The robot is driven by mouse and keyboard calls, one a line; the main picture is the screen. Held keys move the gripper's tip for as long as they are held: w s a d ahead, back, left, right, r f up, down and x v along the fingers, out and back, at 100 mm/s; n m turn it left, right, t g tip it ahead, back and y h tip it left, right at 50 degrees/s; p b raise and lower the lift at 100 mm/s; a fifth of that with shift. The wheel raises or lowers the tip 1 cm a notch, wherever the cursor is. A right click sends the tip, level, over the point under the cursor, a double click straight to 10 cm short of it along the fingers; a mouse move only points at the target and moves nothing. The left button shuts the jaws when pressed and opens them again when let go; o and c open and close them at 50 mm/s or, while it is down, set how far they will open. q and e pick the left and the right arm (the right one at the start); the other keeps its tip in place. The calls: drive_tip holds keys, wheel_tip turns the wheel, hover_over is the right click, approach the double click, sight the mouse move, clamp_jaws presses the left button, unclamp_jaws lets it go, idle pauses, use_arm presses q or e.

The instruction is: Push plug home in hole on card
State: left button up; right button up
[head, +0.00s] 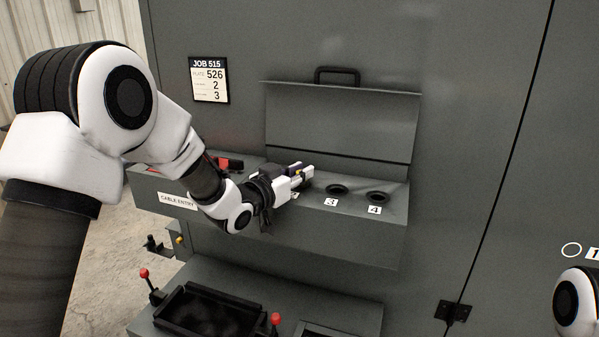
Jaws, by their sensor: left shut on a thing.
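The card (209,80) on the cabinet's front reads JOB 515, PLATE 526, then 2 and 3; its smaller words are too small to read. The cable entry box (360,237) has dark holes in its top. Hole 3 (337,189) and hole 4 (377,197) show open and empty. My left gripper (301,174) is just left of hole 3, low over the box top, and hides the hole there and most of its label. It is shut on the plug, which the fingers largely hide. I cannot tell whether the plug touches a hole. My right gripper is out of view.
A raised grey lid (340,120) with a black handle stands behind the holes. A red and black item (229,164) lies on the box's left part. Below are a black tray (208,314) and red-knobbed levers (144,273). The box top around hole 4 is clear.

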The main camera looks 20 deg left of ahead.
use_arm(q)
drive_tip(key=shift+f+b, duration=0.35)
drive_tip(key=shift+f, duration=0.15)
drive_tip(key=o, duration=0.9)
drive_tip(key=shift+s, duration=0.1)
drive_tip(key=v, duration=1.1)
drive_tip(key=shift+s+a, duration=0.2)
drive_tip(key=shift+s, duration=0.1)
drive_tip(key=shift+a, duration=0.1)
